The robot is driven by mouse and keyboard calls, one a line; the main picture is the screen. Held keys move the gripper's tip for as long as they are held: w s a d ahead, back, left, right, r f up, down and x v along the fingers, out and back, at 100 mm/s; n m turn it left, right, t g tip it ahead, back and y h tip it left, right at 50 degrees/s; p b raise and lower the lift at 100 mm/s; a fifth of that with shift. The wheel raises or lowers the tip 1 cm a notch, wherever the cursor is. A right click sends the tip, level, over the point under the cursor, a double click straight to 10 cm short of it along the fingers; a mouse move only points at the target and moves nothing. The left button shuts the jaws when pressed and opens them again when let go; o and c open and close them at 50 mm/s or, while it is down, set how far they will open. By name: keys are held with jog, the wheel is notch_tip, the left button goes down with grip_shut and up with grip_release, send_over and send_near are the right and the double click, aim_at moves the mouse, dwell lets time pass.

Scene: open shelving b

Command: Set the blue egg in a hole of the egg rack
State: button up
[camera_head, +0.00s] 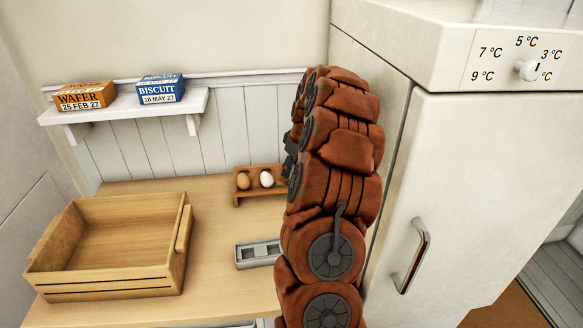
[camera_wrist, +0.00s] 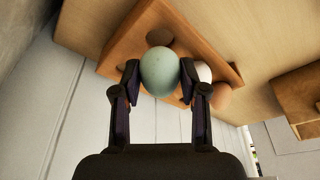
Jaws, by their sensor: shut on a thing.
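My gripper (camera_wrist: 160,80) is shut on the blue egg (camera_wrist: 160,72), a pale blue-green egg held between the two fingertips in the wrist view. The wooden egg rack (camera_wrist: 125,48) lies behind the held egg in that view. The rack also shows in the head view (camera_head: 258,198), against the back wall, with its right part hidden by my arm. A white egg (camera_head: 266,179) and a brown egg (camera_head: 243,181) sit in it. In the wrist view, a round brownish shape, egg or hole, shows just beyond the blue egg. The gripper and blue egg are hidden in the head view.
A large wooden crate (camera_head: 105,285) stands on the left of the wooden counter (camera_head: 222,215). A grey divided tray (camera_head: 257,254) lies at the front, near my arm. A wall shelf (camera_head: 125,113) holds two boxes. A white fridge (camera_head: 470,180) stands close on the right.

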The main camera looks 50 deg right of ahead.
jog(key=shift+f+b, duration=0.7)
jog(key=shift+f, duration=0.7)
dwell(0.9)
jog(key=o, duration=0.8)
jog(key=v, duration=1.2)
